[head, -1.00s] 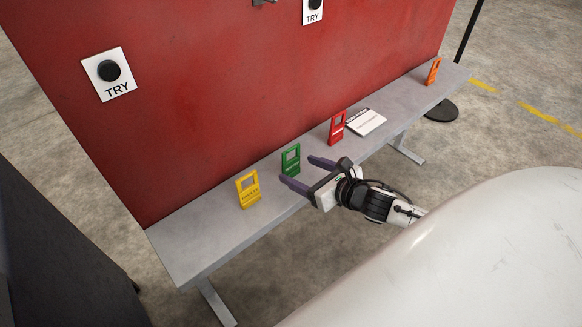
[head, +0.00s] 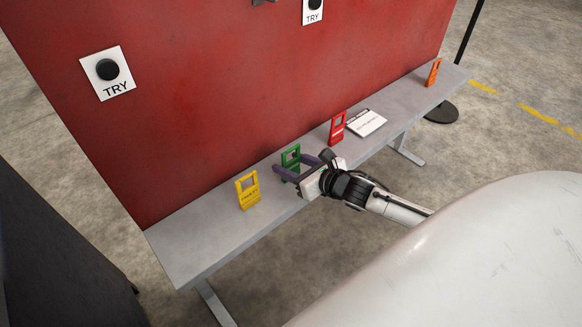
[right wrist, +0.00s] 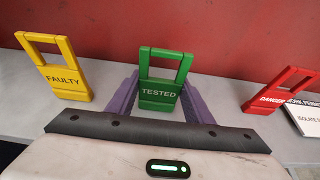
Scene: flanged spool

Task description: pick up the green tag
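The green tag (head: 291,153) stands upright on the grey shelf (head: 215,228), close to the red wall. In the right wrist view the green tag (right wrist: 159,93) reads "TESTED" and has a square opening at its top. My right gripper (head: 290,163) is open, with its purple fingers reaching over the shelf to the tag. In the right wrist view one finger is on each side of the tag's lower body; I cannot tell whether they touch it. In the head view the fingers partly hide the tag's lower part. My left gripper is not in view.
A yellow "FAULTY" tag (head: 248,190) stands to the left of the green one. A red tag (head: 337,129), a white card (head: 366,123) and an orange tag (head: 433,73) are to the right. The red wall (head: 220,95) rises behind the shelf.

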